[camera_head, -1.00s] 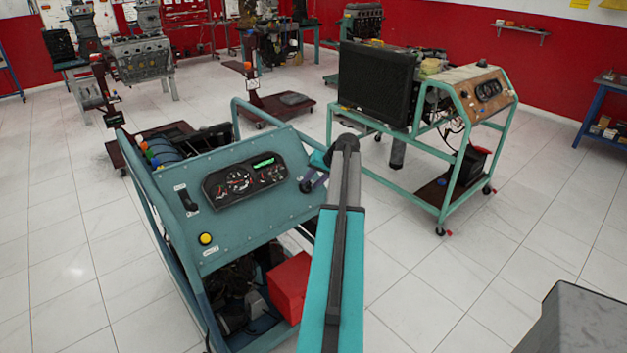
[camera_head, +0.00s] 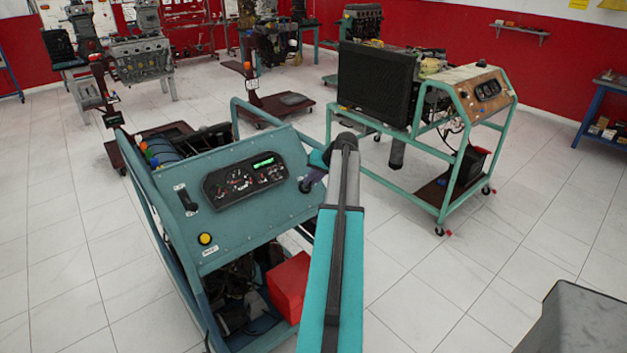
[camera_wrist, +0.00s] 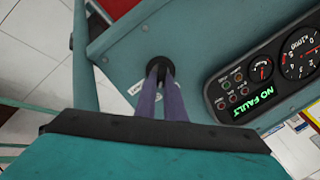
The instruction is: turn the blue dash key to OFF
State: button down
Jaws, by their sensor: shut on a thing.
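The teal dash panel (camera_head: 235,215) faces me, tilted, on its engine trainer. At its right end is the round black key switch (camera_wrist: 160,68), seen close in the wrist view. My gripper (camera_wrist: 161,78) is at this switch, its two purple fingers close together with their tips at the black collar. It also shows at the panel's right end in the head view (camera_head: 306,183). It is shut on the blue dash key, which the fingers hide, so its angle cannot be read. A white label (camera_wrist: 137,88) beside the switch is partly covered.
The gauge cluster (camera_head: 243,180) is left of the switch in the head view. Its green display (camera_wrist: 252,105) reads NO FAULT. A yellow button (camera_head: 205,239) and a black lever (camera_head: 187,200) are farther left. Another trainer (camera_head: 450,130) stands at right, with open floor between.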

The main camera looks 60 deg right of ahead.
jog(key=shift+s+a+f, duration=0.1)
jog(key=shift+s+f, duration=0.2)
jog(key=shift+f, duration=0.1)
jog(key=n+b, duration=0.3)
jog(key=shift+w+a+g+b, duration=0.15)
jog(key=shift+g+b, duration=0.15)
jog(key=shift+g, duration=0.1)
jog(key=n+b, duration=0.1)
jog(key=n, duration=0.1)
jog(key=n+h+b, duration=0.1)
jog(key=n+b, duration=0.1)
jog(key=n, duration=0.1)
jog(key=shift+w+a+r, duration=0.1)
jog(key=shift+a+r, duration=0.1)
jog(key=shift+b, duration=0.3)
jog(key=shift+r, duration=0.1)
jog(key=c, duration=1.8)
grip_release()
jog(key=shift+c, duration=0.2)
jog(key=shift+w+r, duration=0.1)
jog(key=shift+w, duration=0.05)
jog(key=shift+r, duration=0.1)
